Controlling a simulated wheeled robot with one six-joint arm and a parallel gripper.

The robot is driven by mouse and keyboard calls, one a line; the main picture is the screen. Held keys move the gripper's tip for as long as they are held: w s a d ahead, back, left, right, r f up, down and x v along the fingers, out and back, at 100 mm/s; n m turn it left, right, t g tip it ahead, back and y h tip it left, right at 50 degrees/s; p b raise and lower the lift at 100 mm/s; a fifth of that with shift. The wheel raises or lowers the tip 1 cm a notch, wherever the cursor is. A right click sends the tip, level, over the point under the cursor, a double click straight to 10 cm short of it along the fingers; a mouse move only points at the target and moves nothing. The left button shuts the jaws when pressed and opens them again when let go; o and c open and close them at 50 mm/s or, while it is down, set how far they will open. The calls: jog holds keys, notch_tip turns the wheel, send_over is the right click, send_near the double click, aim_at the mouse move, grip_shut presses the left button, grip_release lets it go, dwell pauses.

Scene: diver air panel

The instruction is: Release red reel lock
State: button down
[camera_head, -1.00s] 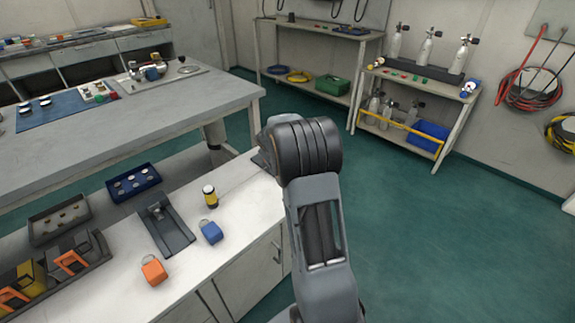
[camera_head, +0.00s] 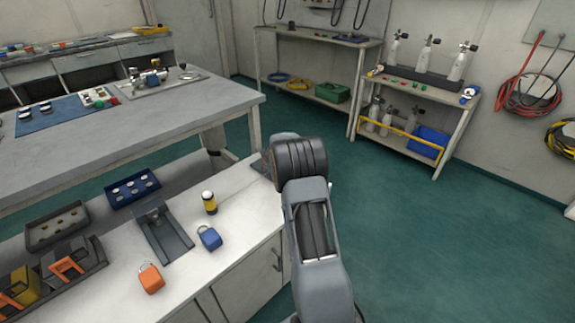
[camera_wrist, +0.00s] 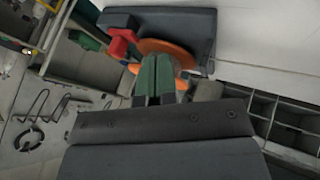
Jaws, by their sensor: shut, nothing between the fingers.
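In the wrist view, a red lock piece (camera_wrist: 121,41) sticks out beside an orange reel disc (camera_wrist: 162,48) on a dark grey housing (camera_wrist: 190,19). My gripper (camera_wrist: 153,58) has its green fingers together, with nothing between them. The fingertips overlap the lower part of the orange disc, just right of the red piece. I cannot tell whether they touch either. The fingers hide part of the disc. In the head view, my arm's dark joint hides the gripper, and I cannot make out the reel there.
The white bench (camera_head: 212,267) holds a dark stand (camera_head: 166,236), a blue tagged block (camera_head: 209,238), an orange block (camera_head: 151,278) and a yellow-black cylinder (camera_head: 209,204). A grey table (camera_head: 160,122) stands behind. Green floor (camera_head: 400,230) lies open to the right.

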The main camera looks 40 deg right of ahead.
jog(key=shift+w+d+f+p, duration=0.1)
jog(key=shift+w+d+f, duration=0.1)
jog(key=shift+d, duration=0.55)
jog(key=shift+w+d+f+p, duration=0.15)
jog(key=shift+w+d, duration=0.1)
jog(key=shift+d, duration=0.45)
jog(key=shift+w+d+f+p, duration=0.1)
jog(key=shift+w+d+f, duration=0.1)
jog(key=shift+d, duration=0.55)
